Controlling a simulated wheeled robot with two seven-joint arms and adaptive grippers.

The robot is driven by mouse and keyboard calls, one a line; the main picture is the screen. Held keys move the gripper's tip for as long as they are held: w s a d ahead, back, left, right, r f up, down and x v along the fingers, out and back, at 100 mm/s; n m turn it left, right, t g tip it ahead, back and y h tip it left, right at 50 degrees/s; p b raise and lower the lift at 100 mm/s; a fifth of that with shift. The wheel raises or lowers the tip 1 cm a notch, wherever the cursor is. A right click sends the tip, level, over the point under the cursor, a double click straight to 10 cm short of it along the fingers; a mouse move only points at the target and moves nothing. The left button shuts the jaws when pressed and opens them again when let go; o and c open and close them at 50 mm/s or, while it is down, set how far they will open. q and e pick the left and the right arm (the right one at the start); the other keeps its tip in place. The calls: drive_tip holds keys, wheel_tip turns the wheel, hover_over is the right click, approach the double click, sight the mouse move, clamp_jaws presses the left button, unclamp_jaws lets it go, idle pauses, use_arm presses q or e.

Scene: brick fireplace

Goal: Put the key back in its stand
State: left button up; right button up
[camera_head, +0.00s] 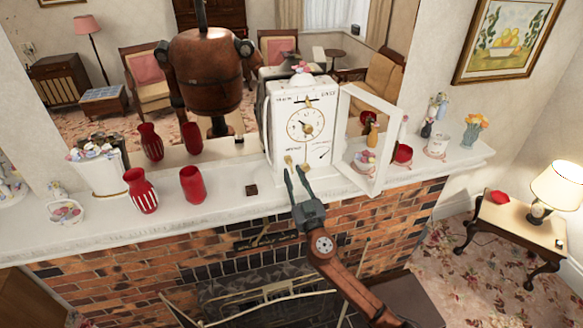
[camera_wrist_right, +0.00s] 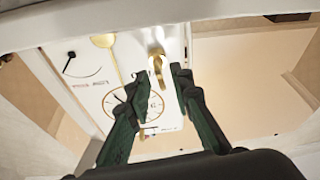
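The white clock (camera_head: 302,115) stands on the mantel with its framed door (camera_head: 386,150) swung open to the right. A small gold piece that looks like the key (camera_head: 288,160) is at the lower left of the clock's front. It also shows in the right wrist view (camera_wrist_right: 157,66), near the clock's bottom edge. My right gripper (camera_head: 294,172) is open in front of the clock's lower part. In the wrist view its fingertips (camera_wrist_right: 154,82) are apart, on either side of the gold piece; contact is unclear. A stand is not clearly identifiable. My left gripper is not in view.
A small dark block (camera_head: 251,190) lies on the mantel left of the clock. Red vases (camera_head: 192,184) stand further left. A red round object (camera_head: 402,153) and a white cup (camera_head: 437,146) stand right of the door. A mirror is behind.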

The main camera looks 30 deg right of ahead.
drive_tip(key=shift+w+b, duration=0.1)
drive_tip(key=shift+b, duration=0.35)
idle(0.9)
drive_tip(key=shift+r, duration=0.1)
drive_tip(key=shift+c, duration=0.3)
clamp_jaws()
